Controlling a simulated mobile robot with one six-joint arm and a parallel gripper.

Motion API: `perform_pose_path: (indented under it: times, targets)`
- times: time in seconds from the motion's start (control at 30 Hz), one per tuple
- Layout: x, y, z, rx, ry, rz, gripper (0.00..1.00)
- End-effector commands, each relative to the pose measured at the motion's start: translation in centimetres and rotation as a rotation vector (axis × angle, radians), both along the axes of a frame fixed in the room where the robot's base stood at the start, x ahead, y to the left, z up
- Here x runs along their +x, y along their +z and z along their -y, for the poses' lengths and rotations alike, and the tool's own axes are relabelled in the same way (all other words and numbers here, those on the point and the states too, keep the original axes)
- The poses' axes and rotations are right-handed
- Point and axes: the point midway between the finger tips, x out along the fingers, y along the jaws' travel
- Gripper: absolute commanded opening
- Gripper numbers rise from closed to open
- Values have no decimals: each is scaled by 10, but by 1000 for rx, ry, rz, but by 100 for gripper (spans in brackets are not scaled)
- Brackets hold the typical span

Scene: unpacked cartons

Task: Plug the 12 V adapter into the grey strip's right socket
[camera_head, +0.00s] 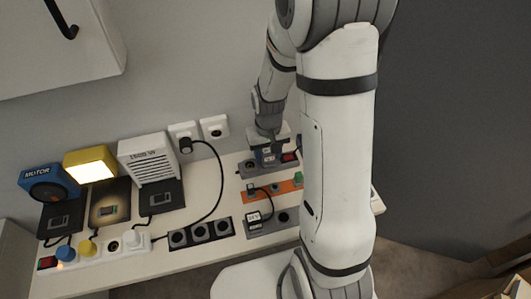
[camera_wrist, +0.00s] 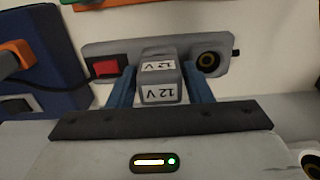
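The 12 V adapter (camera_wrist: 160,80) is a grey block with white "12 V" labels, held between the two blue fingers of my gripper (camera_wrist: 160,92). In the wrist view it covers the middle of a grey strip (camera_wrist: 125,47), between the red switch (camera_wrist: 105,67) and an open round socket (camera_wrist: 208,62). In the head view my gripper (camera_head: 268,153) is over this strip, beside its red switch (camera_head: 290,157), with the free socket (camera_head: 250,164) to the left. The covered part of the strip and the adapter's pins are hidden, so I cannot tell whether it is seated.
An orange strip (camera_head: 288,187) lies in front, then another grey strip (camera_head: 262,231) with a plugged adapter (camera_head: 253,217). A black strip (camera_head: 201,233) and a white strip (camera_head: 85,260) stand left. My arm hides the table's right part.

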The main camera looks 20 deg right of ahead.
Motion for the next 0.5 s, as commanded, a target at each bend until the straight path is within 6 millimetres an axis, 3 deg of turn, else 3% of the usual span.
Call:
perform_pose_path:
  times: [0.2,0.5]
  targets:
    - [0,0,0,0,0,0,61]
    - [1,7,0,0,0,3,61]
